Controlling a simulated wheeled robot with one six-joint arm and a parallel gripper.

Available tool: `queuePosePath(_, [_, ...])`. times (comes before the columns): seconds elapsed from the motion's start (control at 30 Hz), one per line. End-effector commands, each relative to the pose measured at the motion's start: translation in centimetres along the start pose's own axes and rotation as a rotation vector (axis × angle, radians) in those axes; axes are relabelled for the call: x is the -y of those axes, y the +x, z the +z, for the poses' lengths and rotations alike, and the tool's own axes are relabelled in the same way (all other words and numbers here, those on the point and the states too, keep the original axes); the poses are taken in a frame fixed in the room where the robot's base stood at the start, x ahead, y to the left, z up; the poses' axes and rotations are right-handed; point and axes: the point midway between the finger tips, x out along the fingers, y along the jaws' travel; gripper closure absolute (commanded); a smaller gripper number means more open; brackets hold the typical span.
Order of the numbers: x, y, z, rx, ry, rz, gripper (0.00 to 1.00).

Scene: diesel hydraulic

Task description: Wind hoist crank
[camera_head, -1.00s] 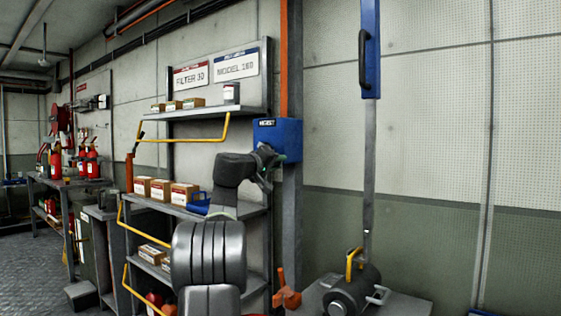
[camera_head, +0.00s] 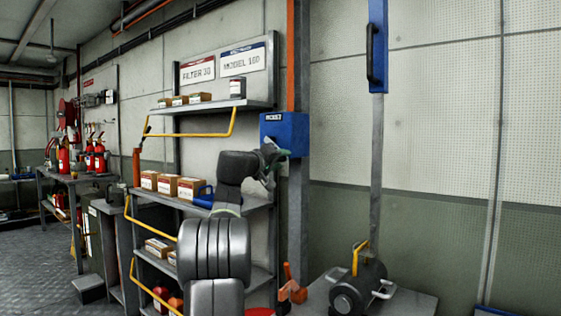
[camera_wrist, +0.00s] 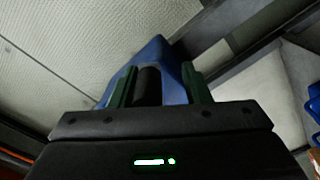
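The blue hoist box (camera_head: 284,128) with a small label is mounted on the grey post. My gripper (camera_head: 272,158) is at its lower left side in the head view, partly overlapping it. In the wrist view the blue box (camera_wrist: 160,54) lies just beyond my gripper (camera_wrist: 160,82). A dark, rounded crank grip (camera_wrist: 147,87) stands between the two green fingers. It is close to the left finger, and a gap shows at the right finger. My gripper is open around it. The rest of the crank is hidden.
Shelves (camera_head: 222,106) with boxes and yellow rails (camera_head: 190,135) stand left of the post (camera_head: 299,215). A grey drum-shaped machine (camera_head: 357,287) sits on a stand at the lower right. A blue panel with a black handle (camera_head: 371,55) hangs above it.

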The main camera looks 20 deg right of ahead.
Motion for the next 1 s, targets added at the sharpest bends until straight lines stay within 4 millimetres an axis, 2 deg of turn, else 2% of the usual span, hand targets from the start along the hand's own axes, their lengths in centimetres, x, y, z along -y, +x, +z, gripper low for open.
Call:
queuePosePath(0.17, [-0.2,-0.2,0.0,0.001,0.002,0.003,0.57])
queuePosePath(0.33, [-0.2,-1.8,0.0,0.001,0.002,0.003,0.57])
queuePosePath(0.8, [0.0,-11.5,-0.1,-0.003,0.000,-0.001,0.57])
queuePosePath(1.0, [0.1,-13.6,-0.1,-0.002,-0.001,-0.002,0.57])
